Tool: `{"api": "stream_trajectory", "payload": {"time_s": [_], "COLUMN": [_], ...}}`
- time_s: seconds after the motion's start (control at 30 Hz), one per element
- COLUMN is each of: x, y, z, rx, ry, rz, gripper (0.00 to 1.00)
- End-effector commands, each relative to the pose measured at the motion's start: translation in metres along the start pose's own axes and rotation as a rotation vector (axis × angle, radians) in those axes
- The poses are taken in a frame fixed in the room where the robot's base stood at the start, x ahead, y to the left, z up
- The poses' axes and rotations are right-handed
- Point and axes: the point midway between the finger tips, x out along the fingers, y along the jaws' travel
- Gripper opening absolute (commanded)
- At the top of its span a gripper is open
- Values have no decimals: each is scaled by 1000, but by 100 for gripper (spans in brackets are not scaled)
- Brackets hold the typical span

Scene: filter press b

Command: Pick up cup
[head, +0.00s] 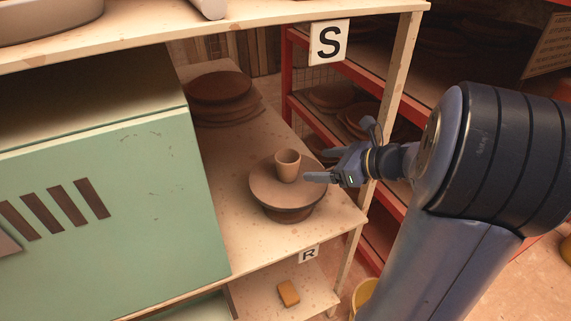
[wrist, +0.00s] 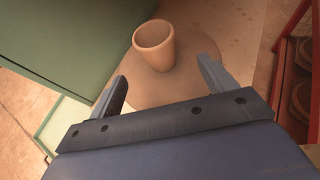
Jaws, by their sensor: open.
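A small tan clay cup (head: 287,165) stands upright on a round brown turntable (head: 268,190) on the wooden shelf. In the wrist view the cup (wrist: 154,45) is beyond the fingertips, roughly between their lines, with its open mouth showing. My gripper (head: 318,165) is open and empty, just to the right of the cup in the head view. In the wrist view my gripper (wrist: 163,75) has its two fingers spread apart over the turntable (wrist: 190,78). The cup and fingers appear apart.
A green cabinet (head: 130,200) stands left of the turntable. Stacked brown discs (head: 222,90) lie behind on the same shelf (head: 240,245). A wooden post (head: 402,70) and a red rack (head: 300,75) are close to my arm. An upper shelf (head: 250,22) overhangs.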

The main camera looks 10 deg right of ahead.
Motion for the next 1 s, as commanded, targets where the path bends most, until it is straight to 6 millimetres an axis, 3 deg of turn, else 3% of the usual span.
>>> {"api": "stream_trajectory", "payload": {"time_s": [0.3, 0.53, 0.8, 1.0], "x": [45, 62, 99, 106], "y": [1, 2, 3, 3], "z": [1, 1, 2, 2], "rx": [3, 2, 1, -1], "ry": [-2, 0, -1, 0], "rz": [4, 2, 3, 0], "gripper": [79, 79, 79, 79]}}
